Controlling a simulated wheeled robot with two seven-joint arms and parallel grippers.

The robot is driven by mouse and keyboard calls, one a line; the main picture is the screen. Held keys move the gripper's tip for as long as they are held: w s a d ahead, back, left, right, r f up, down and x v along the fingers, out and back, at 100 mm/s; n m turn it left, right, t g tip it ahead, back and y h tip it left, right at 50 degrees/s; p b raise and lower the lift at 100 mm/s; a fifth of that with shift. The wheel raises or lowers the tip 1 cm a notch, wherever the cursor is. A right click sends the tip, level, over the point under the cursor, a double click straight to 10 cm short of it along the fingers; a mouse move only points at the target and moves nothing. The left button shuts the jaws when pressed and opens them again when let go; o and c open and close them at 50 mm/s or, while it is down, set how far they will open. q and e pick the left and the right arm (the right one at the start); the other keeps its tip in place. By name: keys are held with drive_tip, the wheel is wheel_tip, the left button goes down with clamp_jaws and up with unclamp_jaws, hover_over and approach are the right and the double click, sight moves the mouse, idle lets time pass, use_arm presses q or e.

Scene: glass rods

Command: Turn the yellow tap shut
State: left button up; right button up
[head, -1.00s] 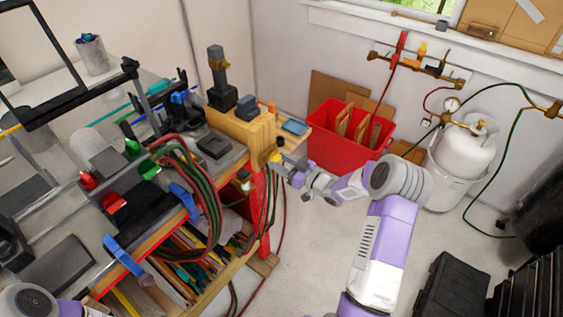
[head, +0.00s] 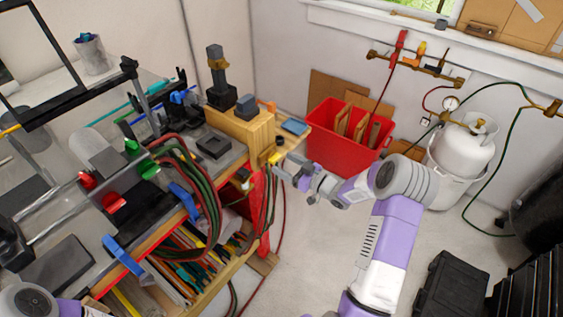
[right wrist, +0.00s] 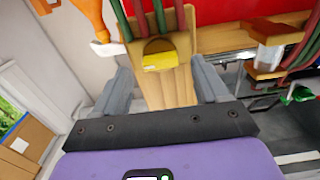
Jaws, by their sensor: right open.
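The yellow tap (head: 274,157) is at the wooden end of the workbench, partly hidden by my right gripper in the head view. In the right wrist view the yellow tap (right wrist: 158,60) has a flat yellow face with a rounded brass-coloured part above it, against a wooden post. My right gripper (head: 283,166) is beside the tap in the head view. In the right wrist view its two grey fingers (right wrist: 160,78) are wide apart, with the tap between and just beyond their tips. I cannot tell if they touch it. My left gripper is out of view.
Red and green hoses (head: 208,195) hang over the bench front, close to the tap. A red crate (head: 345,160) stands behind my right arm. A white gas cylinder (head: 463,157) is at the right. An orange handle (right wrist: 90,15) is near the tap. Floor between is clear.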

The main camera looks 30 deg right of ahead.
drive_tip(key=v, duration=0.5)
drive_tip(key=shift+s, duration=0.1)
idle(0.3)
drive_tip(key=s+a+f+m+g+h, duration=0.3)
drive_tip(key=a+f+m+g, duration=0.35)
drive_tip(key=a+f, duration=1.05)
drive_tip(key=s+a+f+g, duration=0.4)
drive_tip(key=s+a, duration=0.1)
drive_tip(key=s, duration=0.4)
drive_tip(key=s+a+f+g, duration=0.3)
drive_tip(key=s+a+g, duration=0.2)
drive_tip(key=s, duration=0.5)
drive_tip(key=shift+s+a+f, duration=0.3)
drive_tip(key=shift+a+f, duration=0.1)
drive_tip(key=shift+a, duration=0.35)
drive_tip(key=shift+m+g, duration=0.25)
